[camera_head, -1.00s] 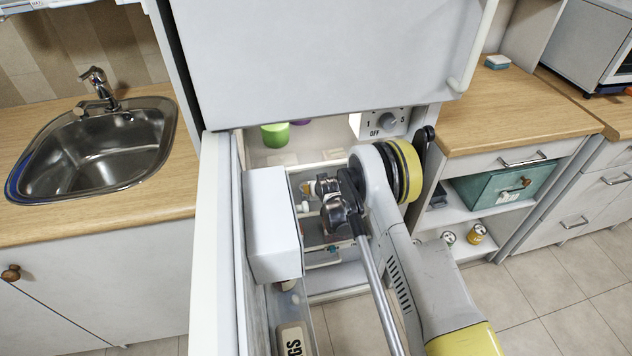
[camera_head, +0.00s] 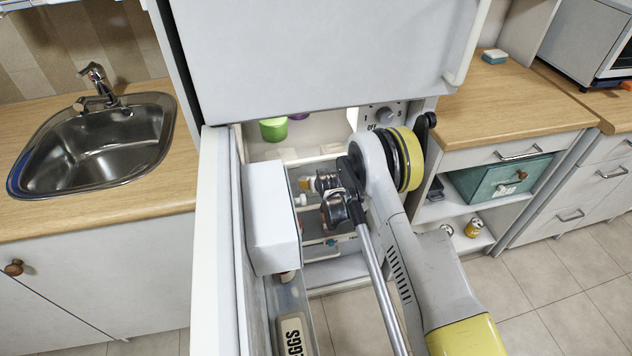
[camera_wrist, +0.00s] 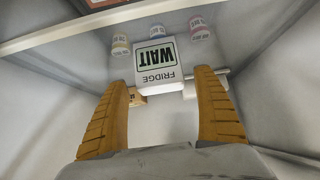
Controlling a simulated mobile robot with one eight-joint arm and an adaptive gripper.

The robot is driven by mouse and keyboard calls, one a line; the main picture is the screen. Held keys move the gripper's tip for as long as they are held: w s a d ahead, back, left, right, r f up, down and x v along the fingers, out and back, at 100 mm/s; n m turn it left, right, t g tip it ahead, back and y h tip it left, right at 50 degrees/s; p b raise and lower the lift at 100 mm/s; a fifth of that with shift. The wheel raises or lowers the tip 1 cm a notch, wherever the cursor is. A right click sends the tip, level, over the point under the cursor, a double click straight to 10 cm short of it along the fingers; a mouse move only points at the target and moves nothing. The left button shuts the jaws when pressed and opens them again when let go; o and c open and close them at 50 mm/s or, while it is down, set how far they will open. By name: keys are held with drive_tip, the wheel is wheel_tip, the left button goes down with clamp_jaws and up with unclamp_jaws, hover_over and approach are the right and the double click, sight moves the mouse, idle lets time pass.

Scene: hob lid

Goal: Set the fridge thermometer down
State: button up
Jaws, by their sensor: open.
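The fridge thermometer (camera_wrist: 155,72) is a small white block marked "FRIDGE" with a dark-on-green "WAIT" display, and its text is upside down in the wrist view. My gripper (camera_wrist: 162,82) is open, with one ridged orange-brown finger low on each side of the thermometer. Gaps appear to show between the fingers and the block; whether its base rests on the surface is hidden. In the head view my arm reaches into the open fridge (camera_head: 318,160), and my own wrist hides the thermometer there.
Small labelled jars stand behind the thermometer, one with a yellow band (camera_wrist: 121,45) and one with a red band (camera_wrist: 198,28). The open fridge door (camera_head: 212,250) carries a white box (camera_head: 272,220) and an egg box (camera_head: 293,335) left of my arm. A green tub (camera_head: 274,130) stands deeper inside.

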drive_tip(key=p+v, duration=0.3)
drive_tip(key=v, duration=0.7)
drive_tip(key=shift+r, duration=0.1)
